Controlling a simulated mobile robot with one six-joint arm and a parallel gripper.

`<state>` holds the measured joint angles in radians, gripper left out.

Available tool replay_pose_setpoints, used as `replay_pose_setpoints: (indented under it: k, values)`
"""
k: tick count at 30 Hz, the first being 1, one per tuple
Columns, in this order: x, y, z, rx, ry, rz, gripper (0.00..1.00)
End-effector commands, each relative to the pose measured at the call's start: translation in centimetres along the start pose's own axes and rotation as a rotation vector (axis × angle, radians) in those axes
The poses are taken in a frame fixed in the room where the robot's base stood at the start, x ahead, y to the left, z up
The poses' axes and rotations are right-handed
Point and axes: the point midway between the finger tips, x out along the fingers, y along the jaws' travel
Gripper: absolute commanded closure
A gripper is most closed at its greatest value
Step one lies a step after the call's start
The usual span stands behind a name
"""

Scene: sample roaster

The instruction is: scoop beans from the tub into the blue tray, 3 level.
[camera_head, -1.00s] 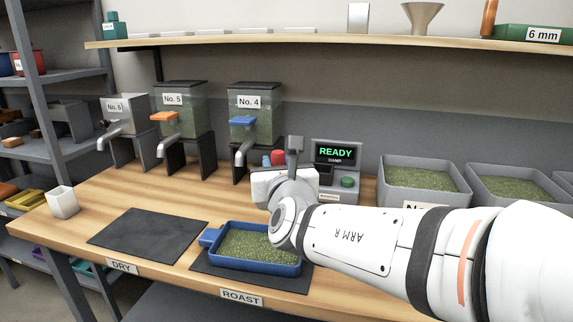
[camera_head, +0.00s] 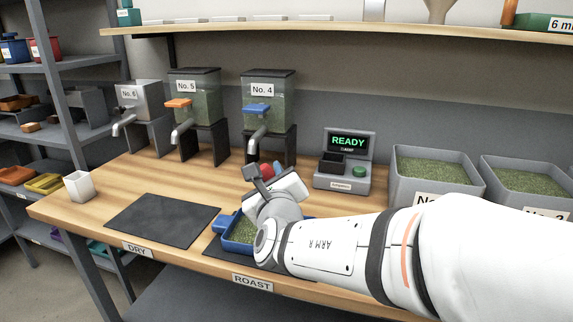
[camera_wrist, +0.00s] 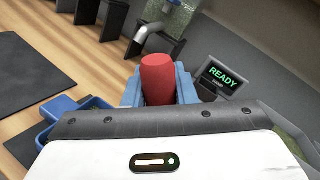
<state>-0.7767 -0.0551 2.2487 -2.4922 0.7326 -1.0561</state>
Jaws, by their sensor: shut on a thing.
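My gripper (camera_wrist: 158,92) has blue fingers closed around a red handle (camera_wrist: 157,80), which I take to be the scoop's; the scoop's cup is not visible. In the head view the red handle (camera_head: 267,172) shows behind my wrist, above the back of the roast mat. The blue tray (camera_head: 226,243) sits on the mat with green beans in it, partly hidden by my arm. Its edge shows at the lower left of the wrist view (camera_wrist: 58,107).
Dispensers No. 4 (camera_head: 268,105), No. 5 (camera_head: 195,100) and No. 6 (camera_head: 143,98) line the back. The DRY mat (camera_head: 162,220) is empty. A white cup (camera_head: 79,186) stands at left.

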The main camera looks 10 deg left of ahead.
Motion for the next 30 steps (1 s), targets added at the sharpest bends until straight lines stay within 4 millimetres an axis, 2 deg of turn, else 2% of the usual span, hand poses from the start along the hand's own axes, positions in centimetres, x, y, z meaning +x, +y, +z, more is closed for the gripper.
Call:
replay_pose_setpoints:
  k: [12, 30]
  values:
    - [0.0, 2.5, 0.9, -0.329, 0.002, 0.003, 1.0]
    - [0.0, 6.7, -0.2, -0.778, 0.002, 0.004, 1.0]
